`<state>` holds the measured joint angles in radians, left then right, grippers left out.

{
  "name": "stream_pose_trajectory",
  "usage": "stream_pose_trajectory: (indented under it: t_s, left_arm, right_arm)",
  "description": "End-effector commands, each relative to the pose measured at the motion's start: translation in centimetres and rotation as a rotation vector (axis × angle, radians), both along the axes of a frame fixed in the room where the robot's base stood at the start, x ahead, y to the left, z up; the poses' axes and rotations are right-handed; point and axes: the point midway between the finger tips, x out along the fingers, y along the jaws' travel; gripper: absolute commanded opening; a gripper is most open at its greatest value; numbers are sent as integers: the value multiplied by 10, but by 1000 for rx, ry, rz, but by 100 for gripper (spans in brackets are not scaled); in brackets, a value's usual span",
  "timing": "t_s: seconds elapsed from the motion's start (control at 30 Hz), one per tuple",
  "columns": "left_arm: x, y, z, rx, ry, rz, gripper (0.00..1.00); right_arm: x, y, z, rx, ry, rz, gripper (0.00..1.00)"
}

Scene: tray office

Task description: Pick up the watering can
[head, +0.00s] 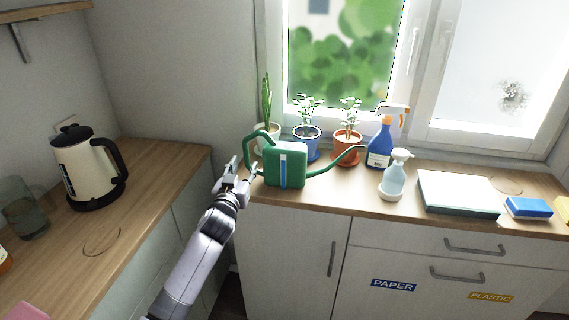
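The green watering can (270,167) stands upright on the wooden counter under the window. Its looped handle is on the left, its long spout points right, and a blue and white strip marks its front. My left gripper (244,168) is just left of the can, near the lower end of its handle. Its fingers look spread apart, with one finger close to the can's handle. I cannot tell whether it touches the can. My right gripper is not in this view.
Potted plants (307,145) stand close behind the can. A blue spray bottle (380,145), a soap dispenser (394,178), a white box (457,191) and a blue sponge (528,208) are to the right. A kettle (86,168) stands on the left counter.

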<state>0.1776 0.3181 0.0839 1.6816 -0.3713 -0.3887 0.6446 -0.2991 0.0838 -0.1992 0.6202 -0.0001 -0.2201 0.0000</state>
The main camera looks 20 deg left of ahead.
Motion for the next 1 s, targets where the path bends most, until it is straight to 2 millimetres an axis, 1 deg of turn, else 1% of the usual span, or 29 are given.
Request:
stream_pose_trajectory:
  t_s: [0.13, 0.2, 0.4, 0.5, 0.6, 0.83, 1.0]
  left_arm:
    - [7, 3, 0, 1, 1, 1, 38]
    - [14, 6, 0, 0, 1, 0, 38]
    - [39, 15, -2, -1, 1, 1, 38]
    - [47, 17, -2, 0, 0, 0, 38]
    - [51, 18, -3, -1, 1, 0, 38]
    - [51, 18, -3, 0, 1, 0, 37]
    - [51, 18, -3, 0, 1, 0, 26]
  right_arm:
    - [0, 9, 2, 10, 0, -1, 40]
    - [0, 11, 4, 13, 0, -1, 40]
    - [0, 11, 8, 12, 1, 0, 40]
    - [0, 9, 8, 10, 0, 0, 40]
    - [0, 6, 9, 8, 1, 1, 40]
    - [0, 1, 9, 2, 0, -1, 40]
    - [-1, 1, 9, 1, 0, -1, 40]
